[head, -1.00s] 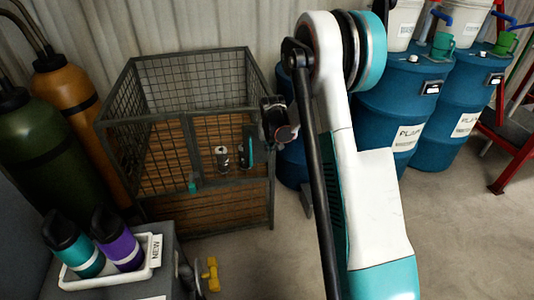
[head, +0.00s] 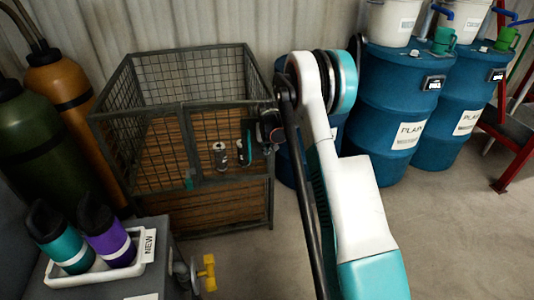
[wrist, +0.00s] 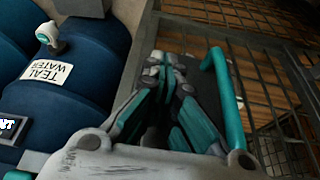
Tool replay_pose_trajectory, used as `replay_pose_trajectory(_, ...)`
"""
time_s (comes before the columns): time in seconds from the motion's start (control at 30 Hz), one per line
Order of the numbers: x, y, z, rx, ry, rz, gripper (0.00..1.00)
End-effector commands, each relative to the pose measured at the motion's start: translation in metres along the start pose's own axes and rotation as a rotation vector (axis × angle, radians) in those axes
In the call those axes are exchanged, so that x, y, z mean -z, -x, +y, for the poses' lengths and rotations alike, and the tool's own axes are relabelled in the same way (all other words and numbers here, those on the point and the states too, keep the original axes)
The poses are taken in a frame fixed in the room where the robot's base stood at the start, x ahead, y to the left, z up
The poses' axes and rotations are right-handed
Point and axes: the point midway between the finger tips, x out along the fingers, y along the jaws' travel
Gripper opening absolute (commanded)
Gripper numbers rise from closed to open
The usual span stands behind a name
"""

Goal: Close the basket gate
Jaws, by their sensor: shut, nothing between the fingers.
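The basket (head: 150,55) is a grey wire-mesh cage with wooden slats, left of centre in the head view. Its front has mesh panels, and the gate (head: 215,110) seems to be the right one; I cannot tell how far open it stands. A teal upright handle (head: 246,147) shows near its right side. In the wrist view the teal handle (wrist: 222,92) is close to the right of my gripper (wrist: 170,75). My gripper (head: 271,132) is shut and empty at the basket's right front corner. Contact with the frame cannot be told.
Small cans (head: 221,155) show through the mesh. Blue drums (head: 395,100) stand at right, one close beside my gripper. Gas cylinders (head: 60,80) stand left. A white tray (head: 90,275) with two bottles is in front.

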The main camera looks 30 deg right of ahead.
Motion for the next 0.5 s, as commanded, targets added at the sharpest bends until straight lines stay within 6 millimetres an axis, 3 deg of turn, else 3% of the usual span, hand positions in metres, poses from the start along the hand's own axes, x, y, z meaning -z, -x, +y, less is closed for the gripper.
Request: replay_pose_trajectory(0.5, 0.0091, -0.0027, 0.0004, 0.000, 0.000, 0.000, 0.00)
